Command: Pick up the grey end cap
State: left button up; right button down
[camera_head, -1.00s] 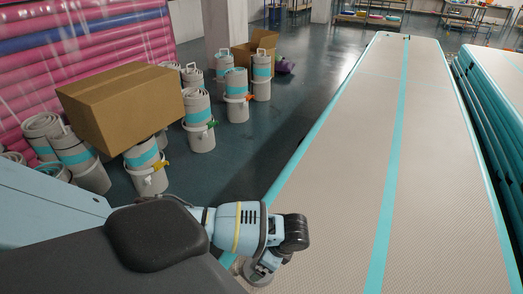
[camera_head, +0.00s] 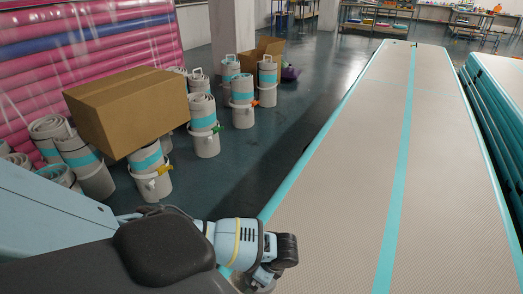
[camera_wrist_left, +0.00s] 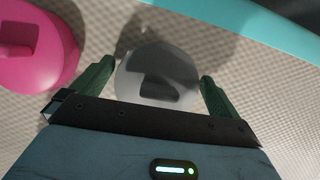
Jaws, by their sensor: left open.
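The grey end cap (camera_wrist_left: 157,72) is a round disc with a recessed dark centre, on the textured grey track surface in the left wrist view. My left gripper (camera_wrist_left: 156,76) is open, with one dark green finger on each side of the cap. Small gaps seem to show between the fingers and the cap, and the cap's lower edge is hidden by the gripper body. A pink end cap (camera_wrist_left: 38,45) lies to the left, outside the fingers. In the head view my left wrist is at the bottom, over the track's near left edge, and its fingers are hidden.
The long grey track (camera_head: 340,200) with turquoise stripes is bare ahead. More stacked tracks (camera_head: 490,115) stand at the right. A cardboard box (camera_head: 130,108) and several rolled grey bundles (camera_head: 204,125) stand at the left, before pink inflatable rolls (camera_head: 90,35).

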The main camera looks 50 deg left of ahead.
pick_arm(q)
jog(key=shift+c, duration=0.4)
jog(key=c, duration=0.6)
pick_arm(e)
jog(key=shift+s, duration=0.25)
pick_arm(q)
jog(key=shift+r, duration=0.1)
notch_tip(320, 180, up, 9)
jog(key=shift+f+p, duration=0.1)
jog(key=shift+p, duration=0.8)
jog(key=shift+r, duration=0.6)
pick_arm(e)
jog(key=shift+w+r, duration=0.25)
jog(key=shift+r, duration=0.3)
jog(key=shift+w+r, duration=0.25)
jog(key=shift+r, duration=0.25)
